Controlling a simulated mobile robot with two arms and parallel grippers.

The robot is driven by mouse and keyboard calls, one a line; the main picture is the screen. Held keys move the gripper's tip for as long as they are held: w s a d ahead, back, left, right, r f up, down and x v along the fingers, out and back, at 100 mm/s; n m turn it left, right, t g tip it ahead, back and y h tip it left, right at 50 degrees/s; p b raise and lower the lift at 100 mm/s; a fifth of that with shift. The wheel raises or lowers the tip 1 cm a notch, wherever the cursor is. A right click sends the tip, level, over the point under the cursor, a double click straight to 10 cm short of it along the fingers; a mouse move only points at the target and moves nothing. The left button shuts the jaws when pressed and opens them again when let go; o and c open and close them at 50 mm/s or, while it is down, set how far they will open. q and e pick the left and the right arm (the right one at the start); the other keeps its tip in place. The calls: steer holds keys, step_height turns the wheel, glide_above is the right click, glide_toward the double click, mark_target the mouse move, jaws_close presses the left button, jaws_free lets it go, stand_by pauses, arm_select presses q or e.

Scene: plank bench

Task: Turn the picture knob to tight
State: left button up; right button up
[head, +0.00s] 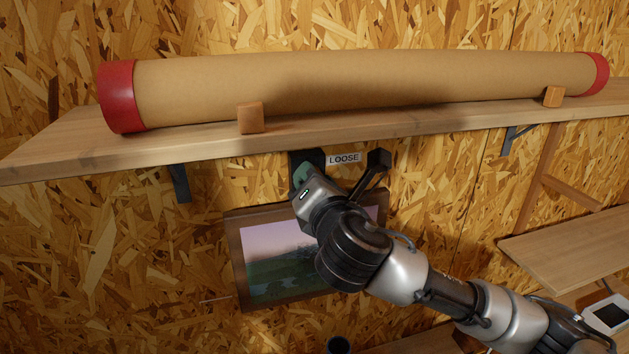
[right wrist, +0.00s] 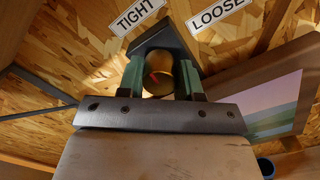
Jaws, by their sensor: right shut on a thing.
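The brass knob (right wrist: 157,82) shows in the right wrist view, with a thin red mark on its face. My right gripper (right wrist: 162,74) is shut on it, one green finger on each side. In the head view my right gripper (head: 306,178) reaches up to a dark bracket under the shelf and hides the knob. A white TIGHT label (right wrist: 138,14) is above left of the knob and a LOOSE label (right wrist: 216,11) above right. LOOSE also shows in the head view (head: 344,158). Which label the mark points at is unclear. The framed landscape picture (head: 275,258) hangs below, partly covered by my arm.
A wooden shelf (head: 210,139) runs just above my right gripper. It carries a long cardboard tube (head: 360,85) with red ends, behind small wooden blocks (head: 251,118). A lower bench (head: 575,246) is at the right. The wall left of the picture is clear.

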steer(key=shift+n, duration=0.7)
steer(key=shift+f, duration=0.1)
steer(key=o, duration=0.9)
steer(key=b+v, duration=0.4)
steer(key=v, duration=0.6)
steer(key=shift+s+d+b, duration=0.15)
steer(key=shift+s+b, duration=0.2)
